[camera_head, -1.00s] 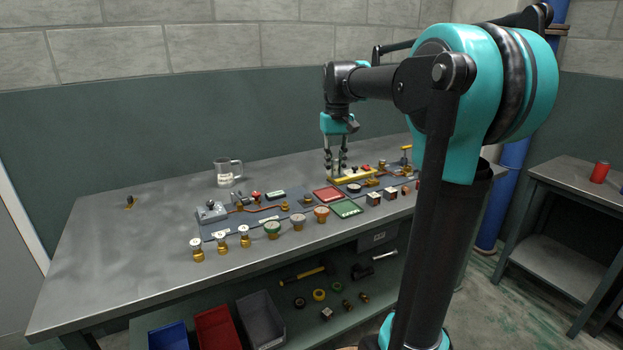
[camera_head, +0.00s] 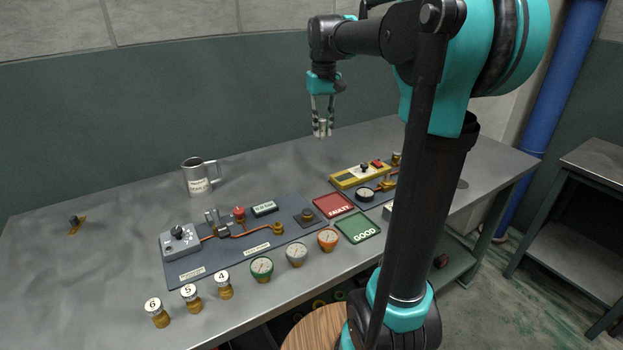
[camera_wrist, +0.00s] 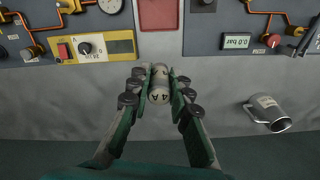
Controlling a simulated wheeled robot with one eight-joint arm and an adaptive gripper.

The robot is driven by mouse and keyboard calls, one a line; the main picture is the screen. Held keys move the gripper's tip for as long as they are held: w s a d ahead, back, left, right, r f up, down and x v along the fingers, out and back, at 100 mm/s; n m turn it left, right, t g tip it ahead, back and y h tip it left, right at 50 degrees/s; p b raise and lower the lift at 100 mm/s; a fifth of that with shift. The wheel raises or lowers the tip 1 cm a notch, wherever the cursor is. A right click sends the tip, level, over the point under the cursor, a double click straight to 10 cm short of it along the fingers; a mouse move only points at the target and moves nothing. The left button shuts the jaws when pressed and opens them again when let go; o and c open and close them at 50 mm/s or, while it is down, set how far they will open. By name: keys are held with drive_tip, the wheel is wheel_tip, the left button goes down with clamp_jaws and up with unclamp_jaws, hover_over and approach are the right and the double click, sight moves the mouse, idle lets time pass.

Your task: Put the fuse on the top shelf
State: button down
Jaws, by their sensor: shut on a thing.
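My gripper (camera_head: 322,134) is raised above the back of the workbench, pointing down. Its fingers are shut on a small cylindrical fuse (camera_wrist: 160,88), marked "4 A" in the wrist view. In the head view the fuse is small and partly hidden between the fingertips, clear of the bench top. A yellow tester (camera_head: 360,175) with a dial and red switch lies on the bench, in front and right of my gripper. A grey stand at the right has a top surface (camera_head: 600,165) and a lower shelf (camera_head: 565,240).
A metal mug (camera_head: 197,180) stands left of my gripper. A panel with valves and pipes (camera_head: 235,235), a red FAULTY tray (camera_head: 334,205) and a green GOOD tray (camera_head: 359,228) lie on the bench. Gauges and numbered canisters line its front edge. The left of the bench is mostly bare.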

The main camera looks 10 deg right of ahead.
wheel_tip(320, 180, down, 20)
drive_tip(key=shift+r, duration=0.2)
idle(0.4)
drive_tip(key=c, duration=1.4)
unclamp_jaws()
drive_tip(key=shift+f, duration=0.1)
